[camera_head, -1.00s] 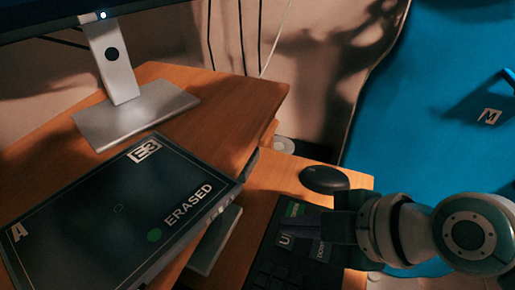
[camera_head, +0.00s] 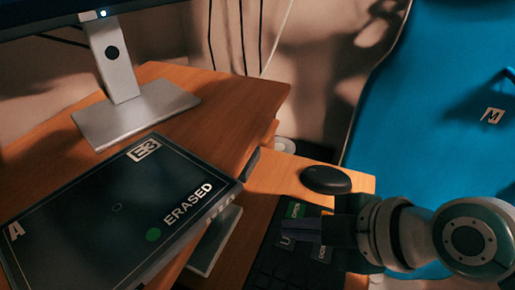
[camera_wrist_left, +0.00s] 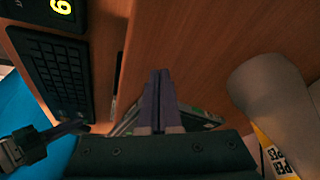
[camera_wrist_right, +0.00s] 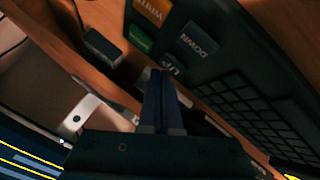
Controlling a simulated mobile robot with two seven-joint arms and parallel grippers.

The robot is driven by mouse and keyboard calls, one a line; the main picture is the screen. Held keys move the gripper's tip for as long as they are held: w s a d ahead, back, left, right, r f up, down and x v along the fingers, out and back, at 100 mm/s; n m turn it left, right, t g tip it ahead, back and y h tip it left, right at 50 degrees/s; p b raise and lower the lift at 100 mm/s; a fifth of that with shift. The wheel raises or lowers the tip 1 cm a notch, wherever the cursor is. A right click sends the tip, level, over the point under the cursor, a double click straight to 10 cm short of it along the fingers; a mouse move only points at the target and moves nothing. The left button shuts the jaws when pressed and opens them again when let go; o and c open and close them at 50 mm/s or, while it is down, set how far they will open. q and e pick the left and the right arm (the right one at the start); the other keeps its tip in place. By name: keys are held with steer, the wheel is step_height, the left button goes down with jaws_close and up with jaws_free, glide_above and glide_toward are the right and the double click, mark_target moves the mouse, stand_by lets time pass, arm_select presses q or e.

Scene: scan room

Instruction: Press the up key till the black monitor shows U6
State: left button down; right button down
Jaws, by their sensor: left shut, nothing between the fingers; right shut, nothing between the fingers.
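The keyboard (camera_head: 277,262) lies at the lower middle in the head view. It has a light-lettered UP key (camera_wrist_right: 172,69), a DOWN key (camera_wrist_right: 199,44), a green key (camera_wrist_right: 141,39) and an orange key (camera_wrist_right: 153,11). My right gripper (camera_head: 303,226) is shut and empty, its tips right by the UP key; contact cannot be told. It also shows in the right wrist view (camera_wrist_right: 160,76). My left gripper (camera_wrist_left: 160,76) is shut and empty over wood, outside the head view. A dark screen (camera_head: 120,215) reads A, E3 and ERASED beside a green dot.
A black display with a yellow digit (camera_wrist_left: 62,6), cut off, sits beyond the keyboard. A black mouse (camera_head: 326,179) lies behind the keyboard. A monitor stand (camera_head: 136,112) stands at the back left, and a blue chair (camera_head: 430,90) at the right. A yellow-labelled cylinder (camera_wrist_left: 272,110) is near my left gripper.

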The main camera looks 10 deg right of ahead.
mark_target(295, 240)
arm_select(q)
steer(key=shift+f+b, duration=0.2)
steer(key=shift+b, duration=0.15)
arm_select(e)
steer(key=shift+s+f, duration=0.1)
steer(key=shift+f, duration=0.4)
arm_select(q)
steer(key=shift+r, duration=0.1)
arm_select(e)
steer(key=shift+r, duration=0.15)
arm_select(q)
steer(key=shift+d+r+p, duration=0.15)
steer(key=shift+r+p, duration=0.4)
steer(key=shift+p, duration=0.3)
arm_select(e)
steer(key=shift+d+r, duration=0.1)
steer(key=shift+r, duration=0.7)
